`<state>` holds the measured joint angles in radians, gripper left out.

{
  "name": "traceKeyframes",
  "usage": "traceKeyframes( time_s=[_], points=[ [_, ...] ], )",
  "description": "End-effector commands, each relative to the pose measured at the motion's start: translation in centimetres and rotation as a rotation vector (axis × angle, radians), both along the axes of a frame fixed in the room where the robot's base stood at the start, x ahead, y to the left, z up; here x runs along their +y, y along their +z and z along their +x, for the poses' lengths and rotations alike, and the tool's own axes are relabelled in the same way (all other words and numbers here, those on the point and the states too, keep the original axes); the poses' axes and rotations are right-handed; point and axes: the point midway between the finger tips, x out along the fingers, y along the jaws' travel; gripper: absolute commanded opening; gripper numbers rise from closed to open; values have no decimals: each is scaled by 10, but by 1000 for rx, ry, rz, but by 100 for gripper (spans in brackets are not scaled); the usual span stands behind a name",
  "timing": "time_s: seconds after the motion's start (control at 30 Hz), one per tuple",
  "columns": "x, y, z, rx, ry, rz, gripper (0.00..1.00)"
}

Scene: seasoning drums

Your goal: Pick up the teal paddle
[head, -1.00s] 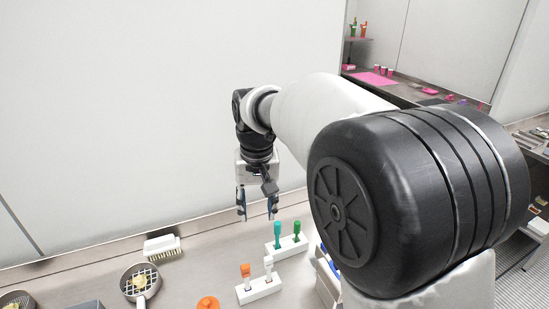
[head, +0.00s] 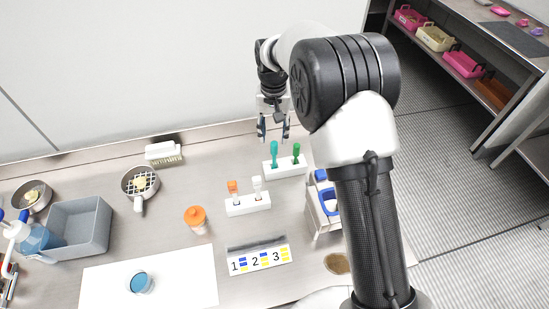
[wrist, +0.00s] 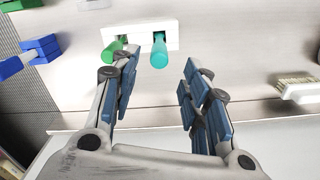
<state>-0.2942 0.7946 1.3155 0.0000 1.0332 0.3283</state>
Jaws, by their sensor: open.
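The teal paddle (head: 274,151) stands upright in a white holder block (head: 270,172), to the left of a green paddle (head: 296,152). In the wrist view the teal paddle (wrist: 159,52) shows just beyond the fingertips, between their lines, and the green paddle (wrist: 112,50) is beside it to the left, close to the left finger. My gripper (head: 273,136) is open and empty, just above and behind the teal paddle. In the wrist view the fingers of my gripper (wrist: 158,75) are spread wide. I see no contact with the teal paddle.
A second white holder (head: 248,205) carries an orange and a white paddle. A brush (head: 163,153), a strainer (head: 140,182), an orange-lidded jar (head: 195,218), a grey bin (head: 80,228) and a numbered block (head: 259,260) stand on the counter. The wall is close behind my gripper.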

Motion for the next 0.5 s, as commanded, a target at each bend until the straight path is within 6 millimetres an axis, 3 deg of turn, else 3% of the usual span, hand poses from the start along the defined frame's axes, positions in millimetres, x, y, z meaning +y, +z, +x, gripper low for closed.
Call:
traceKeyframes(
  time_s=[0.1, 0.37, 0.5],
  points=[
    [0, -16, 0, 0, 0, 0, 42],
    [0, -30, -1, 1, 0, 0, 42],
    [-1, -51, -4, 1, 0, 0, 42]
  ],
)
